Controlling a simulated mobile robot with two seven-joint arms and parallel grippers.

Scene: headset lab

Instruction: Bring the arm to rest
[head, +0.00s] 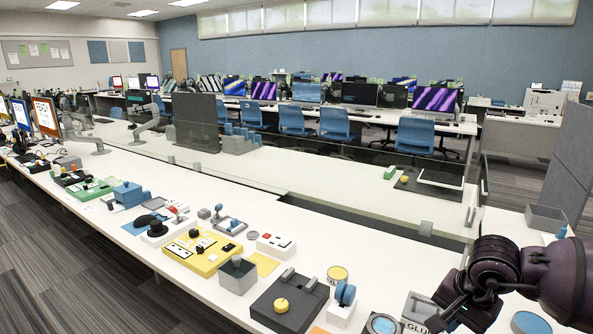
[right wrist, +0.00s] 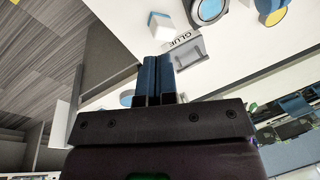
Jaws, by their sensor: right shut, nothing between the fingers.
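My right arm, dark purple, comes in from the right edge of the head view. Its gripper (head: 440,319) hangs over the near right part of the white table (head: 210,290), close to the box marked GLUE (head: 417,306). In the right wrist view the two blue fingers (right wrist: 156,72) lie side by side, shut with nothing between them. There the GLUE box (right wrist: 187,47) is just beyond the fingertips; I cannot tell how far below. My left arm and gripper are not in view.
Close by are a round blue-topped piece (head: 382,325), a white block with a blue knob (head: 343,300), a dark board with a yellow knob (head: 291,303) and a yellow-topped can (head: 337,275). A grey open bin (head: 545,218) stands behind the arm. A clear panel runs behind the table.

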